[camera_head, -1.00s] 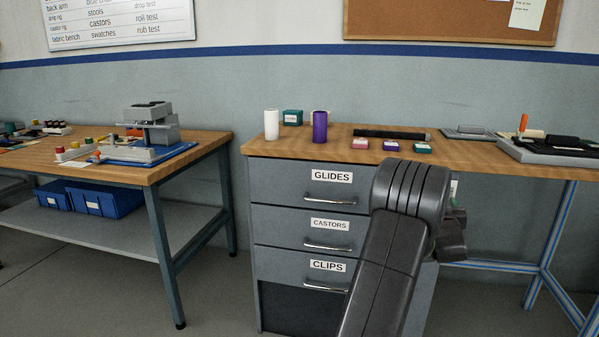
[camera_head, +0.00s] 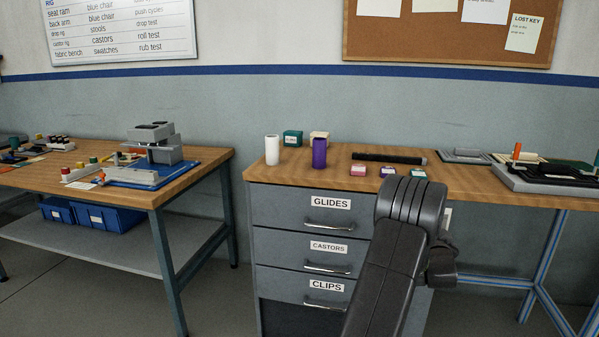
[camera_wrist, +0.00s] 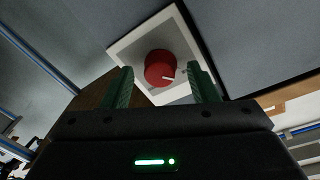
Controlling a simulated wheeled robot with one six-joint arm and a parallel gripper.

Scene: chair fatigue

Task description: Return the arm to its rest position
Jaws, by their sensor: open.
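My gripper (camera_wrist: 160,66) is open in the wrist view, with its two green fingers apart and nothing held between them. A red round knob (camera_wrist: 159,68) with a pale pointer mark, on a white square plate (camera_wrist: 128,47), appears between and beyond the fingers. I cannot tell how far it is from the fingertips. In the head view my dark arm rises in front of the drawer unit, and the gripper's fingers are hidden there.
The drawer unit (camera_head: 310,225) and wooden bench top (camera_head: 455,180) stand behind my arm. A white cylinder (camera_head: 272,150), a purple cylinder (camera_head: 319,153) and a black bar (camera_head: 390,158) are on top.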

